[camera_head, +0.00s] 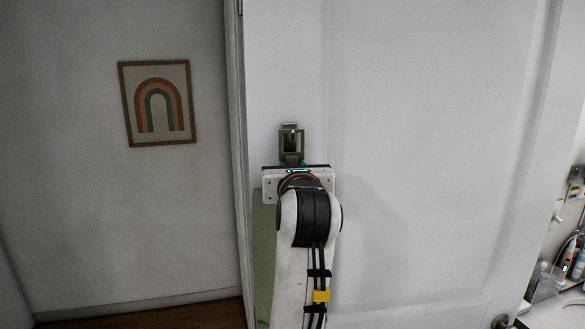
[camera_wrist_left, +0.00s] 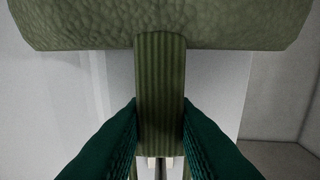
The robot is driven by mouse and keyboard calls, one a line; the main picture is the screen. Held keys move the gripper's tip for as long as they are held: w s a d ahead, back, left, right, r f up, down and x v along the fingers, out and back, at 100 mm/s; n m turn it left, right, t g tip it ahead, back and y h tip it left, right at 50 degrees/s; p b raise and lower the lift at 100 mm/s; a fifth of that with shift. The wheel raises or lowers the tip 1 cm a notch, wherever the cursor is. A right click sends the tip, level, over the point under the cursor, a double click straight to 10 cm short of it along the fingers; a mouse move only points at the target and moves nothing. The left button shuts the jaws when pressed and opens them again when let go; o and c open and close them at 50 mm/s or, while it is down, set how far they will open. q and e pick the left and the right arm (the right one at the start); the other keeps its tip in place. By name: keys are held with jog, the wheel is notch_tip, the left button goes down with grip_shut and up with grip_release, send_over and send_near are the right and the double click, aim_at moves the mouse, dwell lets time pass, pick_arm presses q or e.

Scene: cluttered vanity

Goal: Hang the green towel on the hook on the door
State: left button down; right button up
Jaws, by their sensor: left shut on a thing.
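The green towel (camera_head: 263,259) hangs down against the white door, mostly hidden behind my left arm in the head view. My left gripper (camera_head: 291,163) is in front of the door, shut on the towel's ribbed strap (camera_wrist_left: 160,85). In the left wrist view its teal fingers (camera_wrist_left: 160,130) press on both sides of the strap, and the towel body (camera_wrist_left: 165,22) spans the top. The metal hook (camera_head: 290,131) on the door shows right at the top of the strap's loop. I cannot tell whether the loop is around the hook or only in front of it.
The white door (camera_head: 420,130) fills the middle, with a round knob (camera_head: 500,322) low at right. A framed rainbow picture (camera_head: 158,103) hangs on the left wall. A counter with bottles (camera_head: 579,265) stands at the right edge. The door face around the hook is clear.

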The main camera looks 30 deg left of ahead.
pick_arm(q)
jog(key=shift+f, duration=0.15)
dwell(0.4)
dwell(0.4)
jog(key=c, duration=1.1)
grip_release()
